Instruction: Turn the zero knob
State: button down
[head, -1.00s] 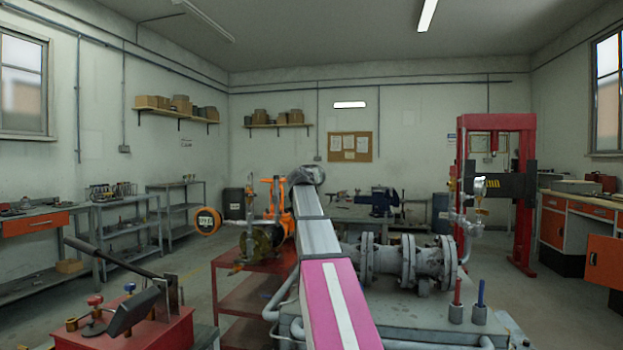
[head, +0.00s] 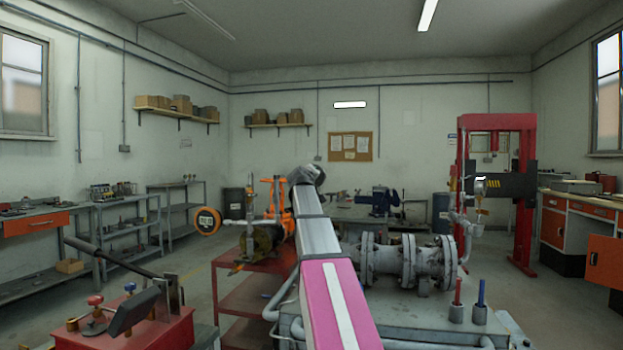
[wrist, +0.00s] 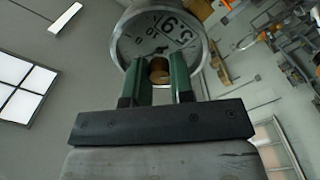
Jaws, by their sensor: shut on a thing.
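The zero knob (wrist: 159,70) is a small brass-coloured cylinder at the lower part of a round gauge (wrist: 135,40) in the wrist view. The gauge has a pale dial with dark figures and a grey metal rim; its top is cut off by the frame. My gripper (wrist: 160,75) has two green fingers, one on each side of the knob, shut on it. The fingertips reach over the lower dial. In the head view my arm runs forward, and its far end hides the gripper; I cannot tell the knob there.
A grey flanged pipe assembly (head: 410,258) stands right of my arm on a bench. A red stand (head: 250,283) with a yellow-and-dark device is to the left. A red press frame (head: 526,200) stands behind at right.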

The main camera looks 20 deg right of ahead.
dwell(0.5)
jog(key=c, duration=1)
grip_release()
jog(key=v, duration=1.1)
jog(key=shift+w, duration=0.1)
